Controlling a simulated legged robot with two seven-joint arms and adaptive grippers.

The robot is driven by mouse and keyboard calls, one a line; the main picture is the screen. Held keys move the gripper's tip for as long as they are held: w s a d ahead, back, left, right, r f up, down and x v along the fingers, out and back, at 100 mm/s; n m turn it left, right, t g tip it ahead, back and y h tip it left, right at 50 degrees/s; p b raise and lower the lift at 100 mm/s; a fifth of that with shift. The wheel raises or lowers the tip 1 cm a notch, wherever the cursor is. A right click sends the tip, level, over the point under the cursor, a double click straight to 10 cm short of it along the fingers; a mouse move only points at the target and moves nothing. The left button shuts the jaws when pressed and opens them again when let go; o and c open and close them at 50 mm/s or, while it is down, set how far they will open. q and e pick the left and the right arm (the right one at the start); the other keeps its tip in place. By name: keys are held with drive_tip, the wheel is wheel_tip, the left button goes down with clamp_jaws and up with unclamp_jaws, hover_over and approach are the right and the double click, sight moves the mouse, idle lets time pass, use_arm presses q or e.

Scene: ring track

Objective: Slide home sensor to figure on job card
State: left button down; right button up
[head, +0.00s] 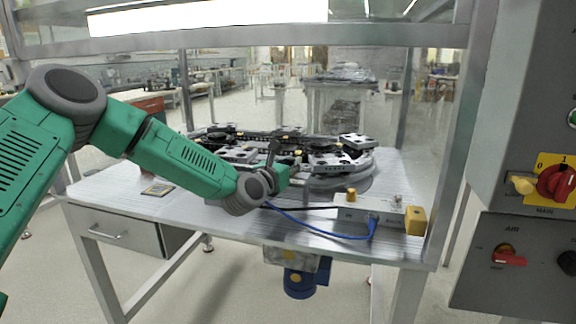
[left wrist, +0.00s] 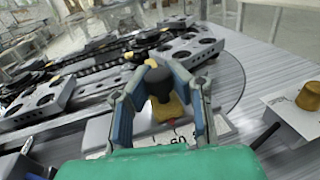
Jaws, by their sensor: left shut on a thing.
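The home sensor (left wrist: 161,84), a black knob on a yellow block, stands between my left gripper's fingers in the left wrist view. My left gripper (left wrist: 158,72) is shut on it. Below it is a pale scale (left wrist: 182,134) with printed figures, partly hidden by my gripper and too blurred to read surely. In the head view my left gripper (head: 277,160) is at the front edge of the ring track (head: 345,163). A small flat card (head: 158,188), likely the job card, lies on the table's left; its figure is unreadable. My right gripper is not in view.
A grey box (head: 350,214) with a yellow knob and a blue cable stands right of my gripper at the table's front. A control panel (head: 530,190) with red switches is at far right. Bare table (head: 190,208) lies front left. Posts frame the cell.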

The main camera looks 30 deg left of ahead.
use_arm(q)
drive_tip(key=c, duration=1.4)
unclamp_jaws()
drive_tip(key=shift+f, duration=0.1)
drive_tip(key=shift+o, duration=0.2)
drive_tip(key=shift+s, duration=0.1)
drive_tip(key=s, duration=1.1)
drive_tip(key=shift+s, duration=0.4)
drive_tip(key=shift+f, duration=0.1)
